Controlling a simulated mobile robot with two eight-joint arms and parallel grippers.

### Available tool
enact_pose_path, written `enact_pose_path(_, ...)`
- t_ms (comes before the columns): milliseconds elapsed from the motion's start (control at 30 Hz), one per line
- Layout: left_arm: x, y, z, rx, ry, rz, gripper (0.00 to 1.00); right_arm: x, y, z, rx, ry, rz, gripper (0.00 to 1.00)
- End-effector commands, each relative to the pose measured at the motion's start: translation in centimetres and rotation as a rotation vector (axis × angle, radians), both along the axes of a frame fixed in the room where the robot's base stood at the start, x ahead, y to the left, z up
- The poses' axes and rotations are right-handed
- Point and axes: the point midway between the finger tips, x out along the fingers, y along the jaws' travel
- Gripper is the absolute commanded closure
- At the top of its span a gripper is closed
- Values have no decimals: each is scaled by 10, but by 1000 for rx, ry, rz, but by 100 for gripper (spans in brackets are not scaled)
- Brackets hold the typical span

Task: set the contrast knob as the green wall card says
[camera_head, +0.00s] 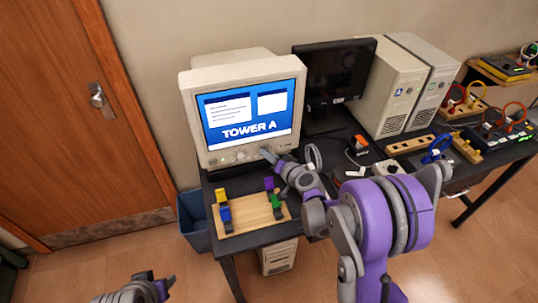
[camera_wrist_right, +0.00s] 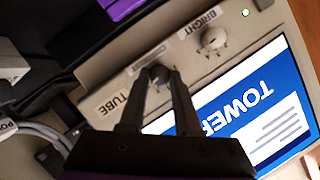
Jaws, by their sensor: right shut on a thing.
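The beige CRT monitor (camera_head: 196,106) stands on the dark desk, its blue screen reading "TOWER A". My right gripper (camera_head: 266,151) reaches the control strip under the screen. In the right wrist view my right gripper (camera_wrist_right: 158,82) is shut on a small dark knob (camera_wrist_right: 159,71), a finger on each side. No green wall card shows.
A wooden board with coloured clips (camera_head: 245,214) lies at the desk's front left. A black flat monitor (camera_head: 333,75) and two beige towers (camera_head: 388,92) stand to the right. A blue bin (camera_head: 192,222) is on the floor. Cables and small parts clutter the right side of the desk.

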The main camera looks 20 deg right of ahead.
Motion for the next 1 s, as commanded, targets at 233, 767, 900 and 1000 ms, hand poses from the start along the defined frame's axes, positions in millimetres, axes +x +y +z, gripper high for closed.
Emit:
enact_pose_path(233,0,0,0,0,0,0,50,0,0,0,27,0,-1,100)
enact_pose_path(767,0,0,0,0,0,0,50,0,0,0,27,1,0,38)
enact_pose_path(900,0,0,0,0,0,0,50,0,0,0,27,1,0,38)
enact_pose_path(1000,0,0,0,0,0,0,50,-1,-1,0,27,1,0,38)
